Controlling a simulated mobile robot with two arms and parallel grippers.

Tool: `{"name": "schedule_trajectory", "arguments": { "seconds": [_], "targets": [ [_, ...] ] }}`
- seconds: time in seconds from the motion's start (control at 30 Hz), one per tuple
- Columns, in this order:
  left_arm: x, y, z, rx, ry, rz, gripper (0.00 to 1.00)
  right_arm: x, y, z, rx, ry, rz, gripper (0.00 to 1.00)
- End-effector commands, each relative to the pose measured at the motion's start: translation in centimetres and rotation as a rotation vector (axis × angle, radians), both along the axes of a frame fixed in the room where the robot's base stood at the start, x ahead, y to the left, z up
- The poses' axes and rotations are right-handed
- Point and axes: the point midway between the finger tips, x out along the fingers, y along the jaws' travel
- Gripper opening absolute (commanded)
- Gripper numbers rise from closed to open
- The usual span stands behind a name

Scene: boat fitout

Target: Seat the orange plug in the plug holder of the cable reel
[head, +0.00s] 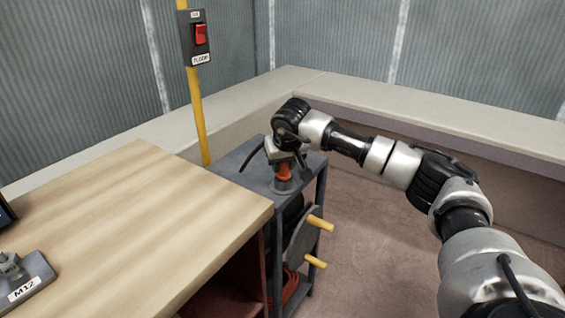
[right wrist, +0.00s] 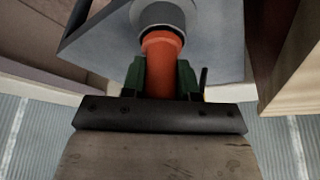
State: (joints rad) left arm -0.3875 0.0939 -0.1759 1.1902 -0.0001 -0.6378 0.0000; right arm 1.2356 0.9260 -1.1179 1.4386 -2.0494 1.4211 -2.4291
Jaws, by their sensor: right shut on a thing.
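The orange plug (head: 284,173) is upright over the cable reel's grey stand (head: 235,167). My right gripper (head: 285,162) is shut on it from above. The round grey plug holder (head: 283,187) is on the stand's top, directly under the plug. In the right wrist view, the green fingers of my right gripper (right wrist: 162,76) are on both sides of the orange plug (right wrist: 164,50). The plug's end meets the dark opening of the plug holder (right wrist: 158,12) and looks to be inside its rim; how deep is hidden. My left gripper is not in view.
The reel (head: 300,240) with yellow handles hangs on the stand's side, with orange cable (head: 291,285) below. A wooden workbench (head: 140,205) is close on the left. A yellow pole (head: 199,115) with a red switch (head: 200,34) stands behind. Floor at right is clear.

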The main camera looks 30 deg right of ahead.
Motion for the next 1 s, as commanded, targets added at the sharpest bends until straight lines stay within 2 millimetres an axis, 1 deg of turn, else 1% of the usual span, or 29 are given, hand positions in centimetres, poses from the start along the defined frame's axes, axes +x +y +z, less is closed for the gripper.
{"name": "schedule_trajectory", "arguments": {
  "seconds": [0.07, 0.3, 0.33, 0.5, 0.73, 0.83, 0.93, 1.0],
  "targets": [
    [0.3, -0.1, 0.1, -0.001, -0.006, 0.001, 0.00, 0.0, 0.0, 0.0, 0.000, -0.001, 0.000, 0.03],
    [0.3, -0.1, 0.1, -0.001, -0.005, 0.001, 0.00, 0.0, 0.0, 0.0, 0.000, -0.001, 0.000, 0.03],
    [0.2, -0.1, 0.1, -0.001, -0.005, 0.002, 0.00, 0.0, 0.0, 0.0, 0.000, -0.001, 0.000, 0.32],
    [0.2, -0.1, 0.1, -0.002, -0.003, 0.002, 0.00, 0.0, 0.0, 0.0, 0.000, 0.000, 0.000, 0.58],
    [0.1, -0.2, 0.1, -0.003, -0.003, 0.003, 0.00, 0.0, 0.0, -0.1, 0.000, 0.000, 0.000, 0.59],
    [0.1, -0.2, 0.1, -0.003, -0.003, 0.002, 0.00, -0.1, 0.0, 0.3, 0.000, 0.000, 0.000, 0.59],
    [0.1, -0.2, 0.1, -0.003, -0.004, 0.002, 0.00, -0.5, 0.1, 1.3, 0.000, -0.003, -0.001, 0.59],
    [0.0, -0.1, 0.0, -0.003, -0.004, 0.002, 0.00, -0.9, 0.2, 2.5, 0.000, -0.004, -0.001, 0.59]
  ]
}}
